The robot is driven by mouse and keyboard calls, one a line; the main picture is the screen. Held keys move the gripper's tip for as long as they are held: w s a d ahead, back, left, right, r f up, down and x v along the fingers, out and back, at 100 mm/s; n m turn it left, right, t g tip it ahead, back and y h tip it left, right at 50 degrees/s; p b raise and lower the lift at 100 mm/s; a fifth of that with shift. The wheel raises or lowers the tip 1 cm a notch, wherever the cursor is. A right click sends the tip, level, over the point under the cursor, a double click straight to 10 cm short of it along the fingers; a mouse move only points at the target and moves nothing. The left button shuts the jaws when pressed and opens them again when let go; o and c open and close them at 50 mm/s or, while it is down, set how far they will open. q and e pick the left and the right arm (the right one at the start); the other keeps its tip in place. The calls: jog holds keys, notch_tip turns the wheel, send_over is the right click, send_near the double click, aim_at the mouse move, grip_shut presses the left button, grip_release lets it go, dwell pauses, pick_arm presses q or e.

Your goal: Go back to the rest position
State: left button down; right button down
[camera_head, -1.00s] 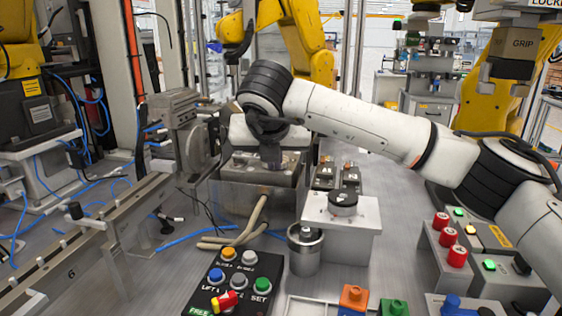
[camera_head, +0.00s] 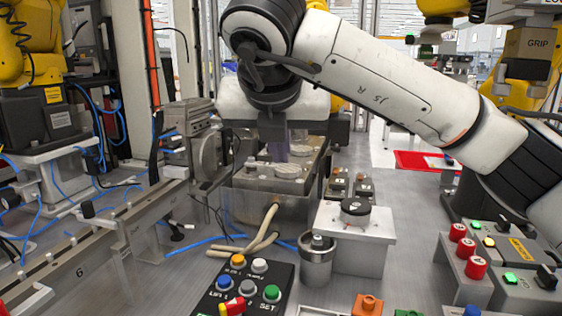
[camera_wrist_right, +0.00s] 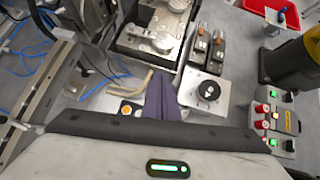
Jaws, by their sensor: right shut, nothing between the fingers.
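My right arm comes in from the right in the head view, with its black wrist joint and white forearm crossing the upper middle. My right gripper (camera_head: 276,142) points down, above the metal fixture box (camera_head: 258,200), and is partly hidden by the white wrist housing. In the right wrist view the dark purple fingers (camera_wrist_right: 161,100) are together and hold nothing. They show between the fixture and the grey block with a round black knob (camera_wrist_right: 209,90). My left gripper is not in view.
A black button panel (camera_head: 240,290) stands at the front. A metal cup (camera_head: 316,262) and a white block with a black knob (camera_head: 355,212) stand right of it. Red buttons (camera_head: 466,249) are at right. A rail (camera_head: 130,215) runs along the left. A red tray (camera_head: 420,160) lies behind.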

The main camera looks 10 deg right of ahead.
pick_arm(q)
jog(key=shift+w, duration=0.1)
pick_arm(e)
jog(key=shift+s+r, duration=0.15)
send_near(288, 175)
notch_tip(288, 175, down, 3)
jog(key=w, duration=0.1)
jog(key=w+p, duration=0.1)
jog(key=w+d+f+p, duration=0.1)
jog(key=shift+w, duration=0.15)
jog(key=shift+w+d+f+p, duration=0.15)
jog(key=shift+w+d+p, duration=0.05)
jog(key=shift+w+p, duration=0.3)
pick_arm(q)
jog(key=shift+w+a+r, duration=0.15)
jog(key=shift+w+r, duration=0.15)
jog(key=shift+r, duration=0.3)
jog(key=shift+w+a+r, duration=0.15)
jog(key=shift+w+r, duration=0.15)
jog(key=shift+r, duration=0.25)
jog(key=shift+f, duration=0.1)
